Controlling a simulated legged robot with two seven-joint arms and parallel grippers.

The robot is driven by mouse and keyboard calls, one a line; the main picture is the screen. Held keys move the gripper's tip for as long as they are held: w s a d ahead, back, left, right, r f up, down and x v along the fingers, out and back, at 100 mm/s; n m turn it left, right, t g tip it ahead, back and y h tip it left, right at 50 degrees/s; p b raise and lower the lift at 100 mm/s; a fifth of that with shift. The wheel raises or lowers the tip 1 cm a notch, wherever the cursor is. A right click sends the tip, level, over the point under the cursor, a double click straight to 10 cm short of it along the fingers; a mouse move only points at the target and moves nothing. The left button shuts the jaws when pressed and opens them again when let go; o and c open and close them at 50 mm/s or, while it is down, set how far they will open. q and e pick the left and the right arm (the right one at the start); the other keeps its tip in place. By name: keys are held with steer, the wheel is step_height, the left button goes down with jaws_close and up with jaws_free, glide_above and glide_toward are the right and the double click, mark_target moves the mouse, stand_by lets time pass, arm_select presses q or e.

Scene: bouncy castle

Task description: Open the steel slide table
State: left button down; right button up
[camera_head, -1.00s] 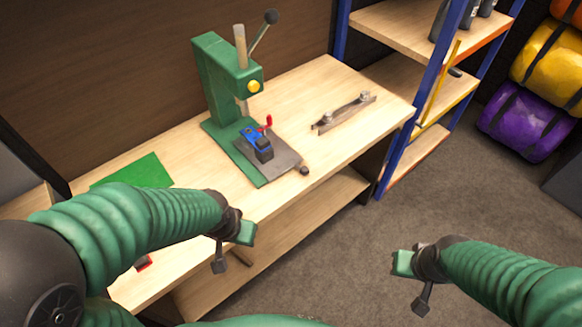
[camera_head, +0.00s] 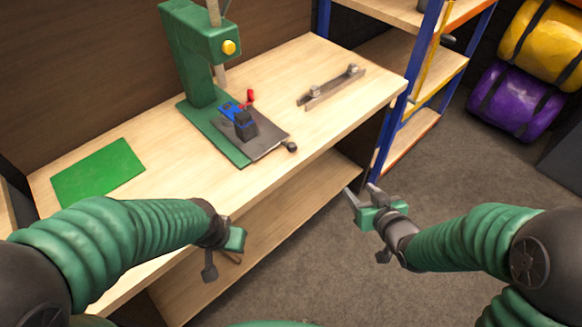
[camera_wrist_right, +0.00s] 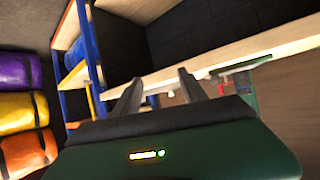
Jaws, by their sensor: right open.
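The steel slide table (camera_head: 268,142) is a flat dark grey plate on the green base of a press (camera_head: 182,60) on the wooden bench. A round black knob (camera_head: 291,147) sticks out at its right front corner. A small blue and black clamp (camera_head: 240,120) with a red handle sits on the plate. My right gripper (camera_head: 360,189) is open and empty, off the bench's front edge, right of and below the knob. Its two fingers also show in the right wrist view (camera_wrist_right: 160,80). My left gripper (camera_head: 235,240) is by the bench's front edge, its fingers mostly hidden.
A metal bar with two knobs (camera_head: 332,86) lies at the bench's right end. A green mat (camera_head: 98,172) lies at the left. A blue-post shelf (camera_head: 395,130) stands beyond the bench. Rolled bags (camera_head: 515,102) are at the far right. The floor right of the bench is clear.

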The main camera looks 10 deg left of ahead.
steer(key=a+f+n+t+y+b, duration=0.1)
steer(key=a+f+y+b, duration=0.1)
steer(key=a+f+y, duration=0.15)
steer(key=n+t+y+b, duration=0.1)
steer(key=y+b, duration=0.1)
steer(key=y, duration=0.2)
glide_toward(295, 151)
steer(key=shift+h, duration=0.25)
steer(key=b+x, duration=0.2)
steer(key=x, duration=0.9)
steer(key=shift+w+a, duration=0.2)
steer(key=shift+a, duration=0.1)
arm_select(q)
steer(key=s+x, duration=0.2)
steer(key=x, duration=0.6)
steer(key=shift+f, duration=0.5)
steer(key=shift+w, duration=0.1)
arm_select(e)
jaws_close()
steer(key=shift+t, duration=0.3)
